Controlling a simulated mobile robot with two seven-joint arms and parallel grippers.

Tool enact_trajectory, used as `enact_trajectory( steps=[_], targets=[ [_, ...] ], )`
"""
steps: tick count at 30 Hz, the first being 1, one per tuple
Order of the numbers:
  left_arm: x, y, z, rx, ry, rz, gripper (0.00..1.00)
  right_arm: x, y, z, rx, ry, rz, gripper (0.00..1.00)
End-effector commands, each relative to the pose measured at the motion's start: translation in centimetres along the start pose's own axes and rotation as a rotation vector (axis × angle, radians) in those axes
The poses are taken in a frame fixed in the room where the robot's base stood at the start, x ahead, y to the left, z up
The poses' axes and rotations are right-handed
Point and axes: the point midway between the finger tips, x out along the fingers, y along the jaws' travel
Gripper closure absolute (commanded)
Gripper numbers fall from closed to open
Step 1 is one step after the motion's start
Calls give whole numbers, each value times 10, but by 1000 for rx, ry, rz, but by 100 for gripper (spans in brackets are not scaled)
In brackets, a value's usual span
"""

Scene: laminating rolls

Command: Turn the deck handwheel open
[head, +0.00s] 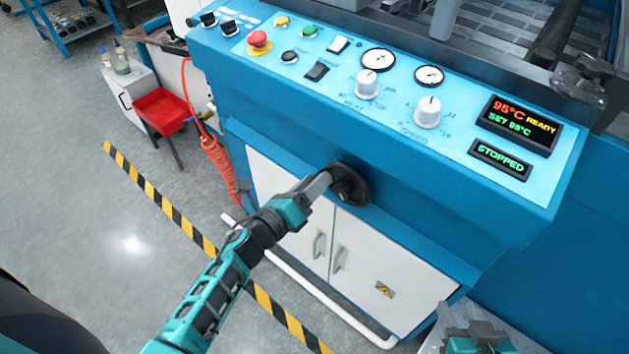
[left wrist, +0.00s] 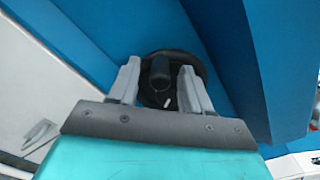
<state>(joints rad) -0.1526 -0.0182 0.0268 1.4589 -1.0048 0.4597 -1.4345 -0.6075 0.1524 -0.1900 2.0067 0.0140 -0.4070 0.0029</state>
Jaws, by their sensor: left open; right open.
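The black deck handwheel (head: 350,185) is on the blue front of the machine, below the control panel. My left gripper (head: 326,178) reaches to it from the lower left and partly covers it. In the left wrist view the handwheel (left wrist: 190,63) lies beyond the fingers, with its dark knob (left wrist: 160,72) between the two fingers of my left gripper (left wrist: 160,80). The fingers stand apart; I cannot tell whether they touch the knob. My right gripper (head: 478,340) is at the bottom right edge, only partly in view, away from the wheel.
The control panel (head: 450,150) above carries dials, knobs and displays reading 95°C READY and STOPPED. White cabinet doors (head: 345,260) are below the wheel. A red coiled hose (head: 220,165) hangs at the left, near a red bin (head: 162,110). A striped floor line (head: 170,210) crosses open floor.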

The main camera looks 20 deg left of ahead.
Motion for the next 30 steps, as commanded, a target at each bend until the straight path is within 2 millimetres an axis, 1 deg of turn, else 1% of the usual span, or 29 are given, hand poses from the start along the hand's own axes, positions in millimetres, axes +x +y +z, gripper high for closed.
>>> enact_trajectory(
  steps=[1,4,12,27,30],
  targets=[
    [4,0,0,0,0,-1,52,0,0,0,0,-1,0,57],
    [7,0,0,-1,0,0,52,0,0,1,1,-2,0,57],
    [8,0,0,-1,0,0,52,0,-1,1,8,-3,0,57],
    [8,0,0,-1,0,0,100,0,-2,0,12,-2,0,57],
    [8,0,0,-1,0,0,100,0,-2,0,11,-2,0,57]
  ],
)
